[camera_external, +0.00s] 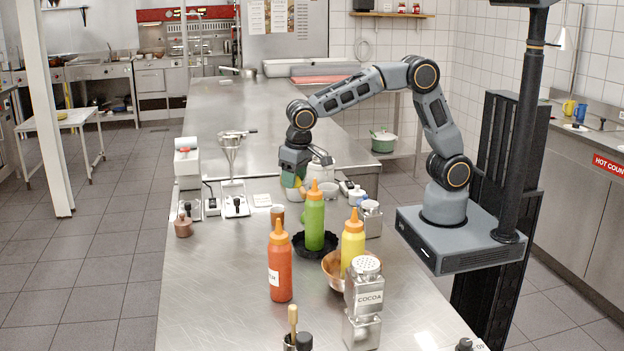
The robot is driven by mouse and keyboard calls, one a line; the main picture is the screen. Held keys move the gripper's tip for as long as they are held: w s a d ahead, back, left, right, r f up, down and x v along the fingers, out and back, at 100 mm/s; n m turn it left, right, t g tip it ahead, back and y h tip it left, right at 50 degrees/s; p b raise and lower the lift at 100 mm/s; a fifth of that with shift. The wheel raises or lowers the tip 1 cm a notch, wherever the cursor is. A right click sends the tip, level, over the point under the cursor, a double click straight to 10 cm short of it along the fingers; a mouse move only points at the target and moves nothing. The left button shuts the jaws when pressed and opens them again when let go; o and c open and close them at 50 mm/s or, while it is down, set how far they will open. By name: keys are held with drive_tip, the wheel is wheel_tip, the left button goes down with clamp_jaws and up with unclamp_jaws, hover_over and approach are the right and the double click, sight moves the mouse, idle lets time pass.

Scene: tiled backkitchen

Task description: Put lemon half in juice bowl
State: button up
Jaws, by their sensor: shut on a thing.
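My gripper (294,181) points down over the long steel counter, behind the green squeeze bottle. It is shut on a small yellow thing (299,182) that looks like the lemon half; it is tiny here and partly hidden by the fingers. A white jug-like vessel (318,174) stands just right of the gripper. A copper-coloured bowl (332,268) sits nearer the camera, partly behind the yellow bottle. I cannot tell for certain which vessel is the juice bowl.
Green (314,218), red (280,265) and yellow (352,243) squeeze bottles stand in front of the gripper. A cocoa shaker (365,288) stands at front right. The counter (215,270) is clear at front left.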

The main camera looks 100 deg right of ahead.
drive_tip(key=f+n, duration=0.1)
drive_tip(key=s+a+f+n, duration=0.1)
drive_tip(key=f+n, duration=0.1)
drive_tip(key=s+f+n, duration=0.1)
drive_tip(key=f, duration=0.1)
drive_tip(key=shift+s+a+n+y, duration=0.2)
drive_tip(key=shift+a+n+y, duration=0.1)
drive_tip(key=shift+n, duration=0.1)
drive_tip(key=shift+s, duration=0.2)
wheel_tip(320, 180, up, 14)
drive_tip(key=n+y+p, duration=0.1)
drive_tip(key=n+p, duration=0.1)
drive_tip(key=n, duration=0.8)
hover_over(302, 268)
wheel_tip(302, 268, down, 16)
drive_tip(key=shift+s+d+r+p, duration=0.1)
drive_tip(key=shift+s+r+p, duration=0.1)
drive_tip(key=shift+p, duration=0.1)
drive_tip(key=shift+f+p, duration=0.35)
drive_tip(key=shift+f, duration=2.2)
drive_tip(key=shift+f, duration=0.1)
